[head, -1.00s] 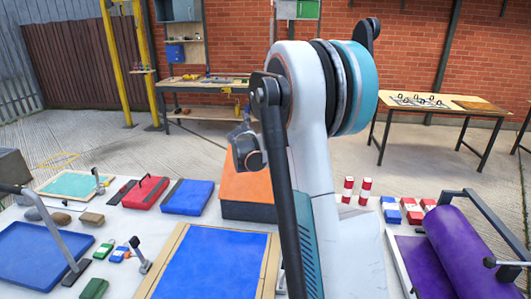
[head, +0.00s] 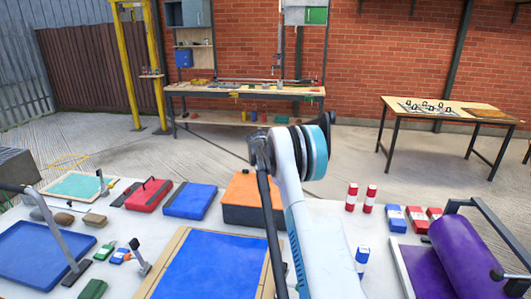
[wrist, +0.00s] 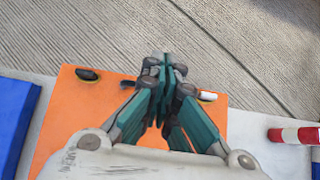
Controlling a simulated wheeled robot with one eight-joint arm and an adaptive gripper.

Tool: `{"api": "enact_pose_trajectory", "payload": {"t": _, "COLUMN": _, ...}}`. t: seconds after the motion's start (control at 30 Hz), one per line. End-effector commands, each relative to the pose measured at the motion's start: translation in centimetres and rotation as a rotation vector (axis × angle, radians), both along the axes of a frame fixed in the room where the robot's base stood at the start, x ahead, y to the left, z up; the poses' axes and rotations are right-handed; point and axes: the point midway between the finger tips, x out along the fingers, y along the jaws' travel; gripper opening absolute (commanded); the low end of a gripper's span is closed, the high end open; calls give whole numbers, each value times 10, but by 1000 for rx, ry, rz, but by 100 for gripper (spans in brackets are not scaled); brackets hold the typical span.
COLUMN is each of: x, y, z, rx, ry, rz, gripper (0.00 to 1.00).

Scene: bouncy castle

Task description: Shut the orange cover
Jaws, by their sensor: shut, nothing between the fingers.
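The orange cover (head: 242,187) lies about flat on top of a dark grey box (head: 238,216) in the middle of the table in the head view. My arm hides its right part. In the wrist view the orange cover (wrist: 82,118) spreads below my gripper (wrist: 168,62), with a dark oval fitting near its far left corner and another partly hidden at right. My gripper is shut and empty, over the far edge of the cover; whether it touches the cover cannot be told. The head view hides the gripper behind my arm.
A blue case (head: 190,200) and a red case (head: 148,195) sit to the left. Red-and-white cans (head: 352,196) stand to the right, near a purple roll (head: 465,255). A blue panel in a wooden frame (head: 210,268) lies in front. Concrete floor lies beyond the table.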

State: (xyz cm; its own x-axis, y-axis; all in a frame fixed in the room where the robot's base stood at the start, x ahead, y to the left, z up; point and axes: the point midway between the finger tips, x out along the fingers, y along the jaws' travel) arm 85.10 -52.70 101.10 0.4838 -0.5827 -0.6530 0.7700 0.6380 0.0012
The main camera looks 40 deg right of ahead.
Motion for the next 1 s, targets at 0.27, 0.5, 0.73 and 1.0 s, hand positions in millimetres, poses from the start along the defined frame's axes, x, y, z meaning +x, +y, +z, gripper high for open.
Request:
{"api": "enact_pose_trajectory", "payload": {"t": 0.27, "x": 11, "y": -13, "z": -31, "rx": 105, "ry": 90, "rz": -1, "gripper": 0}}
{"api": "enact_pose_trajectory", "payload": {"t": 0.5, "x": 15, "y": -17, "z": -48, "rx": 160, "ry": 136, "rz": 0, "gripper": 0}}
{"api": "enact_pose_trajectory", "payload": {"t": 0.73, "x": 16, "y": -19, "z": -55, "rx": 184, "ry": 157, "rz": -1, "gripper": 0}}
{"api": "enact_pose_trajectory", "payload": {"t": 1.0, "x": 16, "y": -19, "z": -57, "rx": 190, "ry": 162, "rz": -1, "gripper": 0}}
